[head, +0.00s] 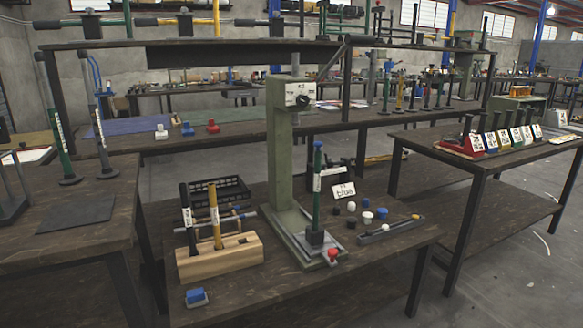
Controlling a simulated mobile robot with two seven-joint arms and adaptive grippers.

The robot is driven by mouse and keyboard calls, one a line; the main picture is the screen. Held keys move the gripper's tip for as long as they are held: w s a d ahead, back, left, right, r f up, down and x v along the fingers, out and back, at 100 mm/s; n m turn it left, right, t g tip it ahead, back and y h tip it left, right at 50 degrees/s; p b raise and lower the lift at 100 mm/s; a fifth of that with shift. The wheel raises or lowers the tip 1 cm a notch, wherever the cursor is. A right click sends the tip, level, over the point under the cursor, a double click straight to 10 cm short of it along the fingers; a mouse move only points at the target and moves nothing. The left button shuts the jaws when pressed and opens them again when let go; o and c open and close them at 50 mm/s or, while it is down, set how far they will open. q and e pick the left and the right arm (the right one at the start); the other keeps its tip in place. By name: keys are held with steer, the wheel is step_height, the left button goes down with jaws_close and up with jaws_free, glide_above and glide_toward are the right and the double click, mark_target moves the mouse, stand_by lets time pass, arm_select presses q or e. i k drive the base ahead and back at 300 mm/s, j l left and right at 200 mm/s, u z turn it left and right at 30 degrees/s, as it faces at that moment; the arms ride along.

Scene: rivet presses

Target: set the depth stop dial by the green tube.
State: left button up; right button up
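A tall green press (283,160) stands on the middle table. Its head has a white plate with small markings (298,90) and a dark round knob (303,101), which looks like the depth stop dial; its setting is too small to read. A green tube (317,190) with a blue top and a white label stands upright in a black block on the press base. Another green tube (62,145) with a white label stands on the left table. Neither of my grippers is in view.
A wooden block (220,262) holds a black and a yellow tube. A black crate (215,193), a card reading "blue" (343,191), loose caps (367,217) and a grey tray (390,231) surround the press. A blue-topped block (196,297) lies at the front left.

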mark_target(301, 100)
steer(key=i+l, duration=0.2)
steer(key=l, duration=0.15)
steer(key=i+l+u, duration=0.15)
steer(key=l, duration=0.2)
steer(key=i+l, duration=0.15)
steer(key=l, duration=0.25)
steer(key=i+l+u, duration=0.15)
steer(key=l, duration=0.25)
steer(key=i+l, duration=0.15)
steer(key=l, duration=0.25)
steer(key=i+l+u, duration=0.15)
steer(key=l, duration=0.25)
steer(key=i+l, duration=0.1)
steer(key=l, duration=0.3)
steer(key=i+u, duration=0.05)
